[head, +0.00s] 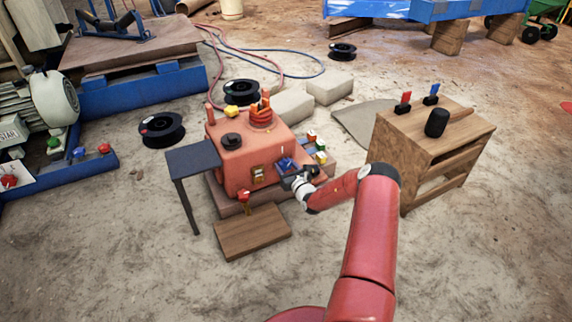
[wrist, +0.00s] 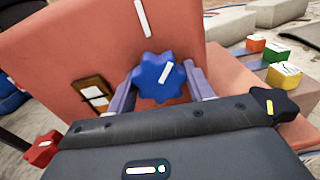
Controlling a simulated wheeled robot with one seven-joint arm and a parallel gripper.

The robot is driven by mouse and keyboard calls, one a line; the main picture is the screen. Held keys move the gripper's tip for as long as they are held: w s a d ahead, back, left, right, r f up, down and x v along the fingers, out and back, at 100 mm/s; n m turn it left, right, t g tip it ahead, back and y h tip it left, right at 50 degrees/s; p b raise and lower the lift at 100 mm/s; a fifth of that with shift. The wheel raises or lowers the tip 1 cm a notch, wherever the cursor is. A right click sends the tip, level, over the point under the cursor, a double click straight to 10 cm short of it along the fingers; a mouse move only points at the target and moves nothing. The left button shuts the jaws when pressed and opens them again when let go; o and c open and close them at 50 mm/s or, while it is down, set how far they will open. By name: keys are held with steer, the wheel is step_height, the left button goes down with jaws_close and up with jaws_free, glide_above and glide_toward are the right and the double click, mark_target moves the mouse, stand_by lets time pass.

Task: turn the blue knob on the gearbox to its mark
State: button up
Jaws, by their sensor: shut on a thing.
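A white mark (wrist: 141,18) is on the gearbox face above the knob and leans slightly to the upper left. The knob's line and the mark do not line up. My gripper (wrist: 160,85) is shut on the knob, one finger on each side. In the head view the knob (head: 285,163) is partly hidden by my gripper.
A red knob (wrist: 42,148) and a black knob with a yellow line (wrist: 270,103) are near my gripper. Coloured blocks (head: 316,147) lie on the right. A dark side table (head: 193,157) and a wooden crate (head: 430,150) flank the gearbox.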

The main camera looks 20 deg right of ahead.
steer(key=n+p, duration=0.1)
steer(key=n, duration=0.3)
steer(key=shift+n, duration=1.8)
steer(key=o, duration=1)
steer(key=s, duration=0.4)
steer(key=s+p, duration=0.1)
steer(key=s, duration=0.2)
steer(key=shift+s+d, duration=0.2)
steer(key=shift+s, duration=0.2)
